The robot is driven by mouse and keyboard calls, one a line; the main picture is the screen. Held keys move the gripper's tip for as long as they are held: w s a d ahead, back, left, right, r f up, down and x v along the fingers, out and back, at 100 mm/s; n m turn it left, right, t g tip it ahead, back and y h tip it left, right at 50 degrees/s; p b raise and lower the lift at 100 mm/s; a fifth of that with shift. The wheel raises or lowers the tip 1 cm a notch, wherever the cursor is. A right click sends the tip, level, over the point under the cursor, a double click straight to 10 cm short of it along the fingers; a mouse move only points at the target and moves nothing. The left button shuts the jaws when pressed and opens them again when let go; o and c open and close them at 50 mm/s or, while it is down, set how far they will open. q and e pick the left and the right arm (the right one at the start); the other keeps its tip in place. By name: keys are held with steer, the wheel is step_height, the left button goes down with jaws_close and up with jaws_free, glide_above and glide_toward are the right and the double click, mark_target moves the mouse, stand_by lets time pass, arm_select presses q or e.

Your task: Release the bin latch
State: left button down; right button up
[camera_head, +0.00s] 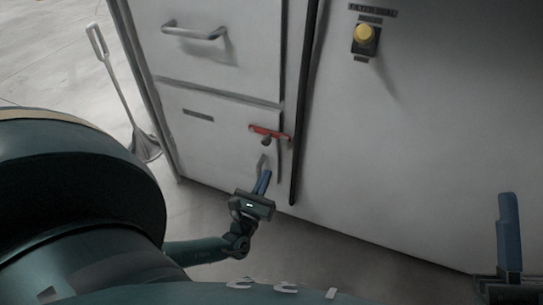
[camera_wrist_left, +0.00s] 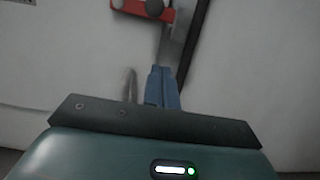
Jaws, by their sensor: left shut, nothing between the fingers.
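The bin latch is a red bar (camera_head: 268,132) with a grey knob on the lower cabinet front, close to its right edge. In the left wrist view the red bar (camera_wrist_left: 143,10) is cut off by the top edge. My left gripper (camera_head: 265,173) is below the latch in front of the bin panel (camera_head: 205,135), apart from the bar in the picture. Its blue fingers (camera_wrist_left: 162,80) are together with nothing between them. My right gripper (camera_head: 509,225) is at the lower right; a blue finger shows, but its opening cannot be made out.
A drawer with a bar handle (camera_head: 194,31) is above the bin panel. A dark vertical strip (camera_head: 304,110) separates it from a wide plain panel with a yellow button (camera_head: 364,33). A long-handled tool (camera_head: 118,85) stands at the left. Floor shows below the cabinet.

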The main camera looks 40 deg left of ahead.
mark_target(275, 140)
arm_select(q)
steer(key=shift+v, duration=1.45)
arm_select(e)
steer(key=shift+f+m+h, duration=0.3)
steer(key=shift+f+m, duration=0.1)
arm_select(q)
steer(key=shift+s+a+f, duration=0.15)
steer(key=shift+a+f, duration=0.3)
steer(key=shift+a, duration=0.2)
